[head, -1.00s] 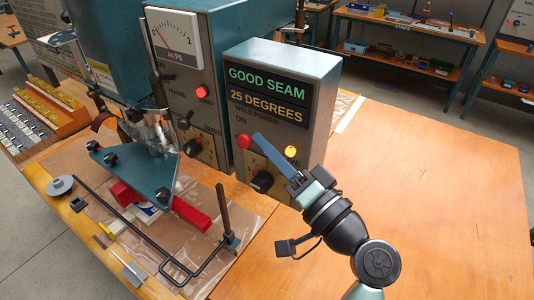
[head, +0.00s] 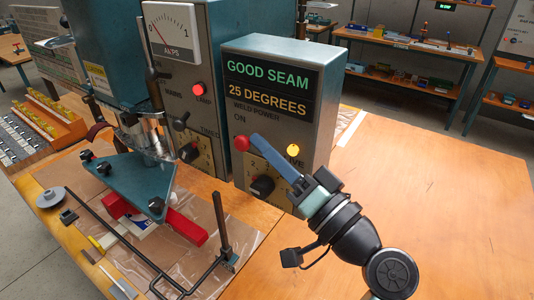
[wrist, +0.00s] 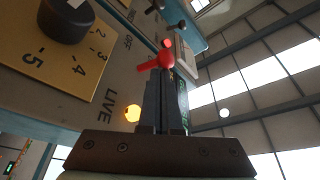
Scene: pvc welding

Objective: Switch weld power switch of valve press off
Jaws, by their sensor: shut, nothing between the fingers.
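The valve press control box (head: 228,85) carries a display reading GOOD SEAM and 25 DEGREES. Below its WELD POWER label is the switch, a lever with a red ball (head: 241,143), just under the word ON. The red ball also shows in the wrist view (wrist: 165,62). A yellow lamp (head: 293,150) marked LIVE is lit to its right. My gripper (head: 256,138) is shut and empty, with its tips close beside the red ball. In the wrist view my fingers (wrist: 162,75) overlap the ball's lower part; I cannot tell whether they touch it.
A black dial (head: 262,187) sits below the switch. The neighbouring box has an AMPS gauge (head: 171,33) and a lit red lamp (head: 198,89). A blue press plate (head: 130,183) and a bent black rod are at left. The wooden table (head: 430,200) is clear at right.

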